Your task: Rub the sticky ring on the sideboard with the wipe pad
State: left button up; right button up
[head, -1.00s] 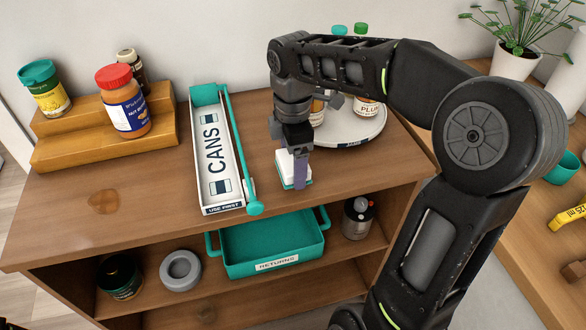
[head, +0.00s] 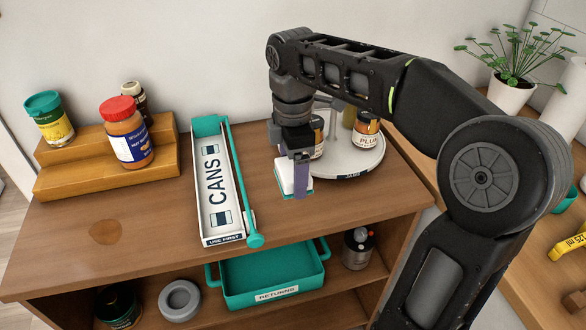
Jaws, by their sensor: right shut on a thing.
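The sticky ring (head: 106,232) is a brown stain on the left part of the sideboard top (head: 150,215). My right gripper (head: 300,178) is shut on the wipe pad (head: 287,182), a white block with a teal underside. The pad is over the sideboard, right of the cans tray; I cannot tell whether it touches the wood. My left gripper is not in view.
The long CANS tray (head: 236,232) lies between the pad and the ring. A wooden step (head: 75,185) with jars stands back left. A round turntable (head: 350,165) with jars is behind my right gripper. A teal RETURNS bin (head: 290,268) sits on the shelf below.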

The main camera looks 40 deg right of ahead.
jog(key=o, duration=0.8)
jog(key=c, duration=0.6)
jog(key=shift+a+r, duration=0.15)
jog(key=shift+w+a+r+p, duration=0.25)
jog(key=shift+a+p, duration=0.1)
jog(key=shift+a, duration=0.15)
jog(key=shift+a+r, duration=0.1)
jog(key=shift+a, duration=0.05)
